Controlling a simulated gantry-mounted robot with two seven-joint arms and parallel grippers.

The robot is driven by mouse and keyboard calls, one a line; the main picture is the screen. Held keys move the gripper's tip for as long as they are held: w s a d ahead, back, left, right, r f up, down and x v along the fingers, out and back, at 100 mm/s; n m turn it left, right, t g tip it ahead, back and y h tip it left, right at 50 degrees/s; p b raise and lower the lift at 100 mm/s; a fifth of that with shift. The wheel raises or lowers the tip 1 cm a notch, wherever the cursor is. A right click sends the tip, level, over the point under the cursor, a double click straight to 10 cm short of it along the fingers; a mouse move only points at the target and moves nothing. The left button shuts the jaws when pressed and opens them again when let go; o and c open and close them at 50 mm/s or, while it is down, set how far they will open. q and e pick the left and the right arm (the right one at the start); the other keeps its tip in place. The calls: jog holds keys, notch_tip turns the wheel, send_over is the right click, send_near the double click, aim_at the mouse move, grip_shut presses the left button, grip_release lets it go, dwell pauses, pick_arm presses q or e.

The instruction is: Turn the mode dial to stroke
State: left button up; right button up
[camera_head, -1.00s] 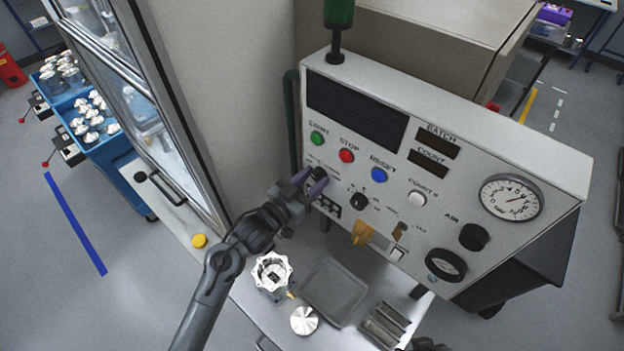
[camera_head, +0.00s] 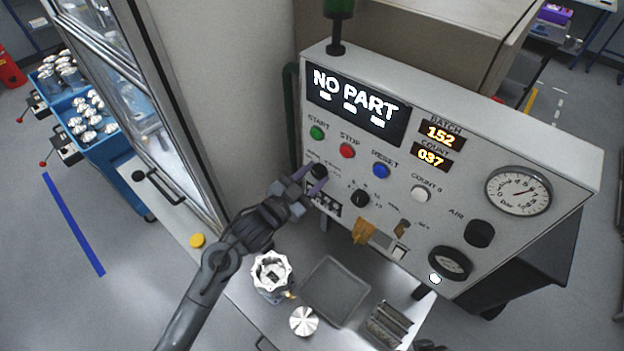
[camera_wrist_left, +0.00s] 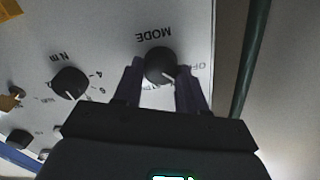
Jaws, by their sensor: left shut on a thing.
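The black mode dial (camera_head: 319,172) is on the left of the panel, below the green start button. It also shows in the left wrist view (camera_wrist_left: 160,65), upside down under the word MODE. Its white pointer line slants to the lower right there, between the OFF label and another label that a finger partly hides. My left gripper (camera_head: 311,183) is shut on the dial, one finger on each side, as the left wrist view (camera_wrist_left: 159,78) shows. A dark piece at the bottom edge of the head view may be my right gripper; its jaws cannot be made out.
The panel display (camera_head: 352,105) reads NO PART; batch reads 152, count 037. Another knob (camera_head: 360,198), the reset button (camera_head: 381,170) and a yellow tag (camera_head: 362,231) are to the right. Below are a housing (camera_head: 271,275), a grey tray (camera_head: 334,291) and a round lid (camera_head: 303,321).

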pick_arm(q)
jog(key=m+b, duration=0.2)
jog(key=m, duration=0.1)
jog(key=shift+f+m, duration=0.15)
jog(key=shift+m, duration=0.25)
jog(key=m+b, duration=0.2)
jog(key=m, duration=0.1)
jog(key=shift+f+m+b, duration=0.1)
jog(key=shift+m+b, duration=0.2)
jog(key=m+b, duration=0.2)
jog(key=m, duration=0.1)
jog(key=shift+b, duration=0.35)
jog(key=shift+s+d+m+b, duration=0.1)
jog(key=shift+m+b, duration=0.9)
jog(key=shift+m, duration=0.5)
jog(key=o, duration=1)
jog(key=shift+o, duration=0.2)
